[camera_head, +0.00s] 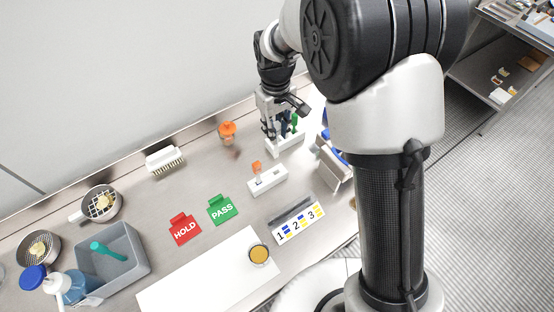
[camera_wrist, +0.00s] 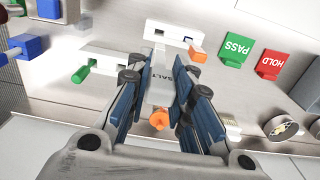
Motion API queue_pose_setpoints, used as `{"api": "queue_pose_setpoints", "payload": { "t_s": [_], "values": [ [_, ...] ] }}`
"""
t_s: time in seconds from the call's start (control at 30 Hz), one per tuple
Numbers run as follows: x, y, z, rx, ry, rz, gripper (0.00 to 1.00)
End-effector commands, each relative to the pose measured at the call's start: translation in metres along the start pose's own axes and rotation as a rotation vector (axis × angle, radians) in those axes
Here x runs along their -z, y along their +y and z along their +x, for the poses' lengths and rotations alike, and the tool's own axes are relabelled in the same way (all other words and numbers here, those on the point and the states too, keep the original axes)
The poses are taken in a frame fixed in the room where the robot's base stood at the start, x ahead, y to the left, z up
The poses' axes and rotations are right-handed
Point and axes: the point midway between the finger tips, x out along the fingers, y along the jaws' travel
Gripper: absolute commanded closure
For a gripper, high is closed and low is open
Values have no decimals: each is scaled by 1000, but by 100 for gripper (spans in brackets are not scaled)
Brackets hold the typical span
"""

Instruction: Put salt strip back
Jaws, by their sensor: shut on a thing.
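My gripper (camera_wrist: 160,100) is shut on the white salt strip (camera_wrist: 161,78), marked SALT, seen between its fingers in the wrist view. In the head view my gripper (camera_head: 275,135) is low at the back, by a white holder (camera_head: 287,147); the strip is not clear there. The holder (camera_wrist: 103,58) also shows in the wrist view, with a green-ended piece (camera_wrist: 81,74) at it. I cannot tell whether the strip touches the holder. Another white holder (camera_head: 266,182) with an orange-ended piece (camera_head: 257,167) stands nearer the front.
An orange object (camera_head: 227,131) stands left of my gripper. A white brush (camera_head: 165,160), a green PASS sign (camera_head: 222,210), a red HOLD sign (camera_head: 184,230) and a numbered 1-2-3 block (camera_head: 299,223) are on the counter. A grey bin (camera_head: 122,240) stands at the left.

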Motion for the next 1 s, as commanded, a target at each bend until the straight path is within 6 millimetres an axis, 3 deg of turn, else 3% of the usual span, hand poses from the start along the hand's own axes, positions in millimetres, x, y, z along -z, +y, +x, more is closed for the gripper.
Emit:
{"api": "queue_pose_setpoints", "payload": {
  "t_s": [0.1, 0.3, 0.57, 0.8, 1.0],
  "values": [
    [-1, 0, 36, 2, -5, 0, 90],
    [0, 0, 77, 0, -2, 0, 90],
    [0, 0, 96, 0, 0, 0, 90],
    [0, 0, 130, 0, -1, 0, 90],
    [0, 0, 131, -1, 2, 0, 90]
  ]
}}
